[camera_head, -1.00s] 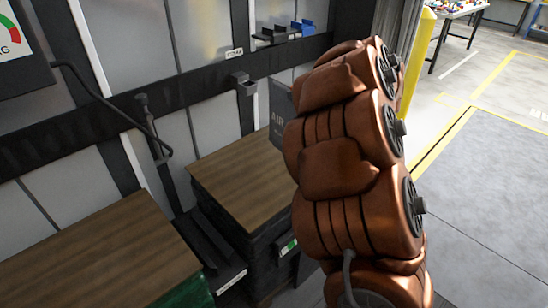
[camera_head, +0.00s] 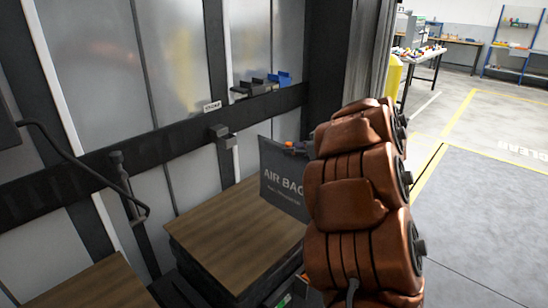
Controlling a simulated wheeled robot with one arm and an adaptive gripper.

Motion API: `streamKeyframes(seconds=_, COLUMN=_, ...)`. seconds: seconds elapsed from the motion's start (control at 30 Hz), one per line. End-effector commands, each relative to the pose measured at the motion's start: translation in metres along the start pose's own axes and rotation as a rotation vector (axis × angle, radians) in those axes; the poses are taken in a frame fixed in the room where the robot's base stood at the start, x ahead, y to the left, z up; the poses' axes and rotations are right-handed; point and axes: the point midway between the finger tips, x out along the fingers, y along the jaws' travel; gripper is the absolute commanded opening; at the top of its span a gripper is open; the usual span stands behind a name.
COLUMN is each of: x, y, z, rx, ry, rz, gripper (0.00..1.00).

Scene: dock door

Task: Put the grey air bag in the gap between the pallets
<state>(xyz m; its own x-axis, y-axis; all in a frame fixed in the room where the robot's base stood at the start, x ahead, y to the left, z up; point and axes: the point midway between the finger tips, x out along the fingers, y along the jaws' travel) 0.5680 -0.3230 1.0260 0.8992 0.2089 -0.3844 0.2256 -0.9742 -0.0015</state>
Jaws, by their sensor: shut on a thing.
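The grey air bag (camera_head: 281,180), a flat dark panel lettered "AIR BAG", hangs upright over the back right part of the right pallet load, partly behind my arm. My gripper is mostly hidden behind the arm; small orange and purple parts show at the bag's top edge, and the bag is held there. The right pallet load (camera_head: 232,234) has a brown wooden top and a dark body. The left pallet load (camera_head: 92,287) shows only its brown top at the bottom left. The gap between the pallets (camera_head: 172,290) is a dark strip at the bottom, mostly cut off.
A wall with a black rail (camera_head: 165,150) stands behind the pallets. A hose with a nozzle (camera_head: 128,188) hangs at left. A small shelf (camera_head: 262,86) holds dark and blue bins. Grey floor (camera_head: 480,225) is open at right.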

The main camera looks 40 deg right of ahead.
Motion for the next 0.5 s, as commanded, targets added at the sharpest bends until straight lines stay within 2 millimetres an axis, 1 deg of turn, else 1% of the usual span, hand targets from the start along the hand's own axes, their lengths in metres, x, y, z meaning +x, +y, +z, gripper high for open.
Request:
streamKeyframes(seconds=0.03, x=0.012, y=-0.001, z=-0.005, rx=-0.003, ry=0.002, rz=-0.007, gripper=0.00)
streamKeyframes(seconds=0.2, x=0.047, y=0.005, z=-0.015, rx=-0.002, ry=0.001, rz=-0.006, gripper=0.00)
streamKeyframes(seconds=0.3, x=0.064, y=0.007, z=-0.021, rx=-0.002, ry=0.001, rz=-0.006, gripper=0.00)
streamKeyframes(seconds=0.4, x=0.075, y=0.010, z=-0.023, rx=-0.001, ry=0.000, rz=-0.002, gripper=0.00)
streamKeyframes(seconds=0.5, x=0.082, y=0.011, z=-0.025, rx=-0.001, ry=0.000, rz=-0.002, gripper=0.00)
